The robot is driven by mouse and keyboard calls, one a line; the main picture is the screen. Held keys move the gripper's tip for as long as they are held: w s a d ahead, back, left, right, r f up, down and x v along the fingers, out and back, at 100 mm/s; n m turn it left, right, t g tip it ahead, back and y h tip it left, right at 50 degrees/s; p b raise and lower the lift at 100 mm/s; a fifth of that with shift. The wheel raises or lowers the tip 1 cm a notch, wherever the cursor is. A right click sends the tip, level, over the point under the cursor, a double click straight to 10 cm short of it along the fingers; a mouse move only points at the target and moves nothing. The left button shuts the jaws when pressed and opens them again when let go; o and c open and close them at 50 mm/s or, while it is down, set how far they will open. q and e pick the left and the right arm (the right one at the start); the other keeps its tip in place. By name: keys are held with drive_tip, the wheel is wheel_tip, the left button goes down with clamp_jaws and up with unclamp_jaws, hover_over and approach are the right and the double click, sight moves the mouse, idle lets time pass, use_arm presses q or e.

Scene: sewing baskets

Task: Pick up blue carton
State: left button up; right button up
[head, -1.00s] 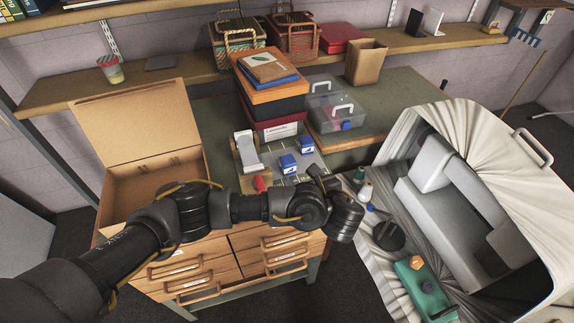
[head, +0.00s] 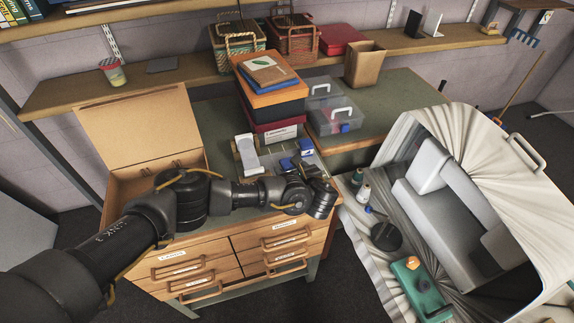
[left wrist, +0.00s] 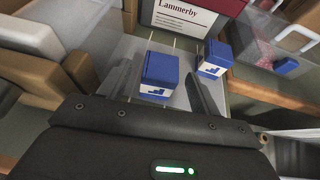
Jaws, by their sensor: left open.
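Two small blue cartons with white labels stand on the grey mat of the desk. One blue carton (left wrist: 158,74) stands just ahead of my left gripper in the left wrist view. The other blue carton (left wrist: 213,60) stands a little further right and back; in the head view it also shows (head: 305,146). My left gripper (head: 298,165) is above the mat and partly hides the nearer carton in the head view. In the left wrist view a dark finger shows between the two cartons. The gripper is open and empty. My right gripper is out of view.
A stack of boxes (head: 275,108) stands behind the cartons, with a clear plastic case (head: 334,116) to its right. A whitish holder (head: 247,153) is left of them. An open cardboard box (head: 140,128) stands at the left. A sewing machine with its cover (head: 470,150) is at the right.

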sight(290, 166)
use_arm(q)
drive_tip(key=shift+w+a+f, duration=0.2)
drive_tip(key=shift+w+f, duration=0.05)
drive_tip(key=shift+w, duration=0.2)
drive_tip(key=c, duration=1.1)
drive_tip(key=shift+r, duration=0.1)
wheel_tip(290, 166, up, 9)
drive_tip(key=shift+r+b, duration=0.1)
drive_tip(key=shift+b, duration=0.75)
drive_tip(key=shift+r, duration=0.35)
